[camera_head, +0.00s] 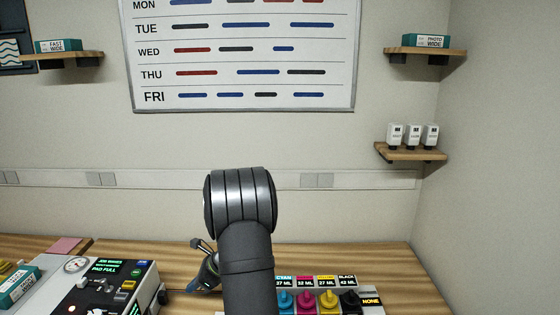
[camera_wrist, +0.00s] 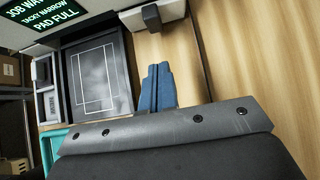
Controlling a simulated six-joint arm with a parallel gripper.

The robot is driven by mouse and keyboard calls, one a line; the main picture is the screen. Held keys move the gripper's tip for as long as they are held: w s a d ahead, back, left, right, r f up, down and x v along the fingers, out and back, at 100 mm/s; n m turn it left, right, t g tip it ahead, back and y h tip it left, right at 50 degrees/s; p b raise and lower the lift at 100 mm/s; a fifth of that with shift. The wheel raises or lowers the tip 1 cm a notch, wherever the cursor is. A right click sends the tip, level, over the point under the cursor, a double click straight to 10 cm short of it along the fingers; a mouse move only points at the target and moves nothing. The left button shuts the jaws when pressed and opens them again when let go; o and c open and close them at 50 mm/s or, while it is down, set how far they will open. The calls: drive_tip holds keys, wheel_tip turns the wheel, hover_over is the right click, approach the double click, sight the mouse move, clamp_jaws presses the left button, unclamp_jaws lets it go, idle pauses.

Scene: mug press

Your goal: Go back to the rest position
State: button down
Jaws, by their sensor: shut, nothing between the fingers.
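My gripper (camera_wrist: 158,68) shows in the wrist view as two blue fingers closed against each other, with nothing between them. It is over bare wooden worktop, beside a dark tray with a white rectangle outline (camera_wrist: 97,80). In the head view my dark arm rises at the centre front and bends over. A bluish part of its end shows just left of the arm, low over the worktop; the fingertips are hard to make out there.
The press (camera_head: 110,285), its screen reading "PAD FULL", stands front left. Cyan, magenta, yellow and black ink units (camera_head: 305,300) stand right of my arm. A teal box (camera_head: 18,288) is far left. Bare worktop (camera_head: 395,270) lies at right. Wall shelves (camera_head: 410,152) and a whiteboard (camera_head: 240,60) are behind.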

drive_tip(key=a+f, duration=0.2)
drive_tip(key=a, duration=0.1)
drive_tip(key=a+f, duration=0.1)
drive_tip(key=a, duration=0.1)
drive_tip(key=shift+a+r, duration=0.1)
drive_tip(key=shift+a, duration=0.7)
